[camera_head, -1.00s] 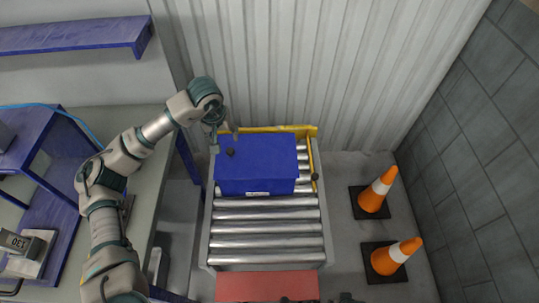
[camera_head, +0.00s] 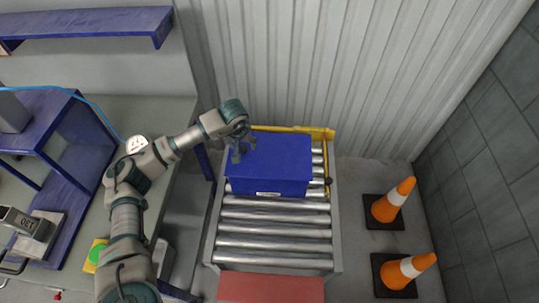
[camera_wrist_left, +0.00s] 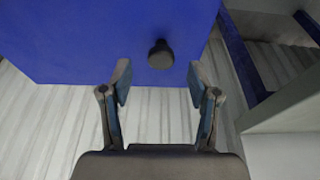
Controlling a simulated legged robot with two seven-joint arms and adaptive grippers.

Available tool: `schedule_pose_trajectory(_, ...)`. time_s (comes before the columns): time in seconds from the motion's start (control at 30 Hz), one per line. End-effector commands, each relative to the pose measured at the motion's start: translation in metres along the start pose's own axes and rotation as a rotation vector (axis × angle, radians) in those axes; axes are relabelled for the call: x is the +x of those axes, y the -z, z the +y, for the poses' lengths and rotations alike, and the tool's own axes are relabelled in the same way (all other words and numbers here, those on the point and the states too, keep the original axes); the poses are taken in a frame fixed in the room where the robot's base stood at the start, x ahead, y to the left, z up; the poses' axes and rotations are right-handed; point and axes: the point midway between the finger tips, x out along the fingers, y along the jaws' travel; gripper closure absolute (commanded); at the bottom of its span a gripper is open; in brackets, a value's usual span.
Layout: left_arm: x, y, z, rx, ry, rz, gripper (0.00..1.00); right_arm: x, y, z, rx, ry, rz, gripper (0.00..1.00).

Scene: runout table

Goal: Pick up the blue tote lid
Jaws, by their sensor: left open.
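The blue tote with its blue lid (camera_head: 278,154) sits on the far end of the roller conveyor. Its lid also fills the top of the left wrist view (camera_wrist_left: 100,40), with a dark round knob (camera_wrist_left: 160,54) on it. My left gripper (camera_head: 243,150) is over the left part of the lid in the head view, and it hides the knob there. In the left wrist view my left gripper (camera_wrist_left: 158,82) is open and empty, with the knob just beyond and between its fingertips. I cannot tell its height above the lid. My right gripper does not show.
The roller conveyor (camera_head: 275,232) has bare rollers in front of the tote and a yellow rail (camera_head: 320,133) behind it. A corrugated wall (camera_head: 330,70) stands close behind. Two orange cones (camera_head: 394,199) are at right. A grey workbench (camera_head: 150,112) with blue shelving is at left.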

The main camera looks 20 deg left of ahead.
Motion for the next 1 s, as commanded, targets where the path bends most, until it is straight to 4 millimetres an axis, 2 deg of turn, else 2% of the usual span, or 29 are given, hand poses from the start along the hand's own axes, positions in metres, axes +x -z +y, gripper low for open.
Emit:
schedule_pose_trajectory(0.03, 0.012, -0.001, -0.001, -0.001, 0.001, -0.006, 0.39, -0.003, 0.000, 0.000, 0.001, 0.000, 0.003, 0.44)
schedule_pose_trajectory(0.2, 0.032, 0.000, -0.003, -0.002, -0.001, -0.004, 0.39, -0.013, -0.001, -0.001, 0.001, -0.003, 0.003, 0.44)
schedule_pose_trajectory(0.43, 0.033, 0.001, -0.003, -0.002, -0.003, -0.002, 0.39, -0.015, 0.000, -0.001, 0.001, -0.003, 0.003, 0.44)
schedule_pose_trajectory(0.47, 0.033, 0.001, -0.003, -0.002, -0.003, -0.002, 0.42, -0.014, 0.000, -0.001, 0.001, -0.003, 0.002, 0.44)
schedule_pose_trajectory(0.7, 0.032, 0.000, -0.002, -0.001, -0.001, -0.002, 1.00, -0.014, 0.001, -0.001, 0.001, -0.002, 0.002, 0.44)
schedule_pose_trajectory(1.0, 0.031, 0.001, -0.002, -0.001, -0.003, -0.001, 1.00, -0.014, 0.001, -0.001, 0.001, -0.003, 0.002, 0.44)
